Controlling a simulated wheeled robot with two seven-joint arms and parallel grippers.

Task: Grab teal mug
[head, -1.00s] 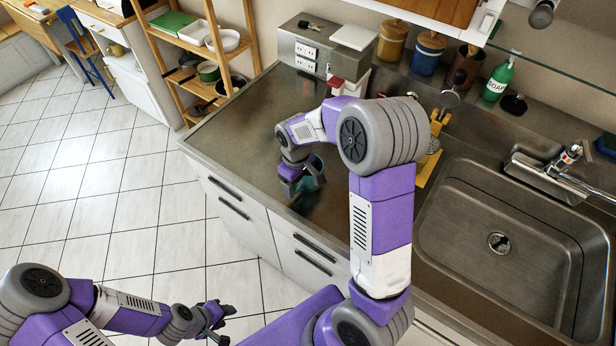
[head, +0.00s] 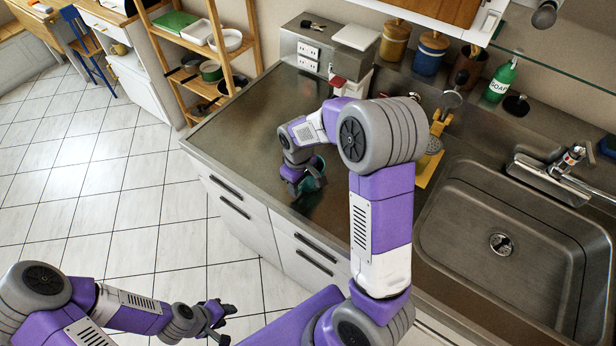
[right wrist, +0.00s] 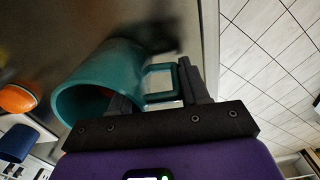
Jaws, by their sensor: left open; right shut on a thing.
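The teal mug (right wrist: 97,88) is in the right wrist view, with its open mouth facing left and its handle between the fingers. My right gripper (right wrist: 157,92) is shut on it at the handle side. In the head view, part of the mug (head: 318,166) shows beside my right gripper (head: 300,186) over the counter near its front edge; the arm and gripper hide much of it. I cannot tell whether the mug touches the counter. My left gripper (head: 222,318) is open and empty over the floor at the bottom.
The steel counter (head: 240,130) is clear to the left of the mug. A sink (head: 500,245) lies to the right.

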